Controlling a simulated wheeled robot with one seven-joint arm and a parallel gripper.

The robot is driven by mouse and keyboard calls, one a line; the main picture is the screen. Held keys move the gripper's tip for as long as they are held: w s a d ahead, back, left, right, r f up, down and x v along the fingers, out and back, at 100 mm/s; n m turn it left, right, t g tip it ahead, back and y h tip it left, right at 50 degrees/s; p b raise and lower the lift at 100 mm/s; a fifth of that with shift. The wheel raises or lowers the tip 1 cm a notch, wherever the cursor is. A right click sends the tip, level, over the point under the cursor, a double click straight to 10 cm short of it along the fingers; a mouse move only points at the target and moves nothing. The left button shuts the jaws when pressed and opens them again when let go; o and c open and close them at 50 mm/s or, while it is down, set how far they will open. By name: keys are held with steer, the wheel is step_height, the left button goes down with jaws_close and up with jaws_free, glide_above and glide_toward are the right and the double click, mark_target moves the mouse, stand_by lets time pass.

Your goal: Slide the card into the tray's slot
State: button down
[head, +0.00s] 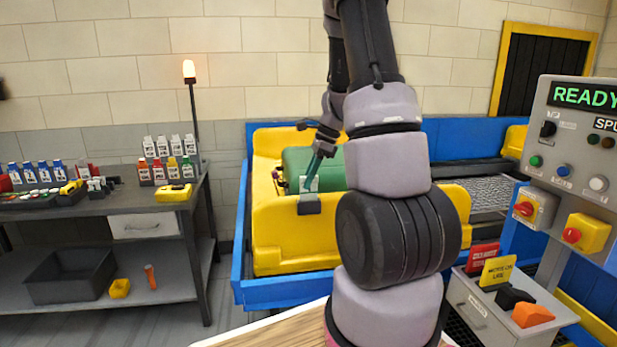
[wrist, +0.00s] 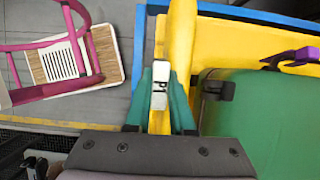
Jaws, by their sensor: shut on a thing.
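My gripper (head: 312,172) is over the near wall of the yellow tray (head: 277,230). Its teal fingers (wrist: 160,98) are shut on a small white card (wrist: 160,76) with dark marks. The card also shows in the head view (head: 311,184), just above a grey holder (head: 309,204) on the tray's wall, which looks like the slot. I cannot tell whether the card's lower edge is in the slot or only above it. The slot's opening is hidden in the wrist view.
A green case (head: 296,165) lies in the tray; its side (wrist: 265,125) is right of my fingers. The tray sits on a blue-framed conveyor (head: 290,290). A workbench (head: 130,203) stands left, a control panel (head: 575,150) right. A pink-railed wooden platform (wrist: 107,52) is left in the wrist view.

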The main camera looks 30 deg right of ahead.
steer(key=shift+f, duration=1.2)
steer(key=c, duration=0.7)
jaws_free()
steer(key=v, duration=1)
steer(key=shift+r, duration=0.4)
steer(key=shift+d, duration=0.15)
steer(key=s+a+r+n+t+h, duration=0.2)
steer(key=s+a+r+n+t, duration=0.4)
steer(key=s+a+r+n, duration=0.9)
steer(key=s+a+n, duration=0.2)
steer(key=s, duration=0.1)
steer(key=shift+s+a+r, duration=0.15)
steer(key=shift+s+r, duration=0.1)
steer(key=shift+s, duration=0.1)
